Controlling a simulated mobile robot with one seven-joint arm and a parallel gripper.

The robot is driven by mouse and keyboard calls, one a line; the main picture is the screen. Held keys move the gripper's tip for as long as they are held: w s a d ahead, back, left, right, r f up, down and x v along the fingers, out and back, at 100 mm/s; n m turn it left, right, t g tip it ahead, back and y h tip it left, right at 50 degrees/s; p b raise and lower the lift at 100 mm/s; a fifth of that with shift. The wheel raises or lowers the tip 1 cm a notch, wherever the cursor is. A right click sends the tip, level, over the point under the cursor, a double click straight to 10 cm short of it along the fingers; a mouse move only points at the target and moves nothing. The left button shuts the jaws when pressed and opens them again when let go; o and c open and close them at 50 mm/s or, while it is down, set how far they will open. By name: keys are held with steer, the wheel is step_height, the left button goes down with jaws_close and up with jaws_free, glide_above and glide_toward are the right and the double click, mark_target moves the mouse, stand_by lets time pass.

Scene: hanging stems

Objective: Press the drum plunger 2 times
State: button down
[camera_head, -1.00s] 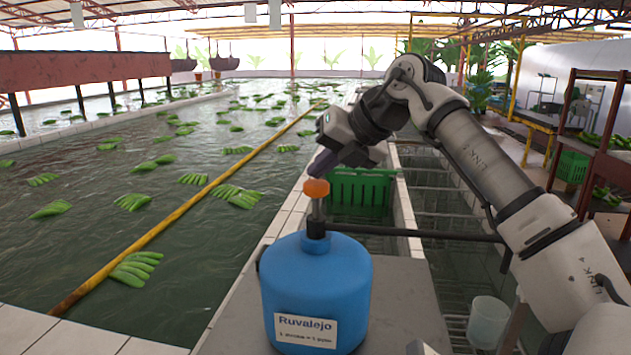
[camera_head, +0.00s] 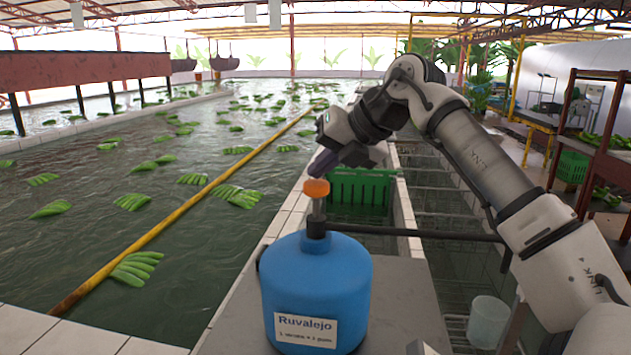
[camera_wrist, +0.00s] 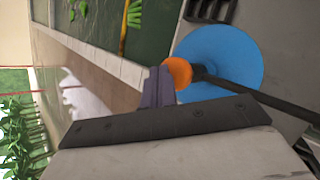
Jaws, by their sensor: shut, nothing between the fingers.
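The blue drum (camera_head: 315,285) stands upright on a grey surface in the head view, with a label reading "Ruvalejo". Its plunger has an orange knob (camera_head: 316,188) on a metal stem above a black collar (camera_head: 316,226); the stem shows, so the plunger stands up. My gripper (camera_head: 322,165) is shut and empty, its fingertips at the top of the orange knob; I cannot tell whether they touch. In the wrist view the shut fingers (camera_wrist: 160,86) lie beside the orange knob (camera_wrist: 178,73), with the blue drum (camera_wrist: 225,65) behind it.
A dark spout (camera_head: 420,234) reaches right from the drum's collar. A green crate (camera_head: 360,188) sits behind the drum. A water tank with floating green bananas (camera_head: 238,195) lies to the left, crossed by a yellow pole (camera_head: 170,228). A clear cup (camera_head: 488,320) is at lower right.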

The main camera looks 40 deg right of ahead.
mark_target(321, 183)
steer(key=shift+f, duration=0.5)
steer(key=shift+f+b, duration=0.95)
steer(key=shift+f, duration=0.1)
stand_by(0.7)
steer(key=shift+r+p, duration=1.2)
steer(key=shift+r, duration=0.4)
step_height(321, 183, up, 6)
steer(key=p, duration=0.5)
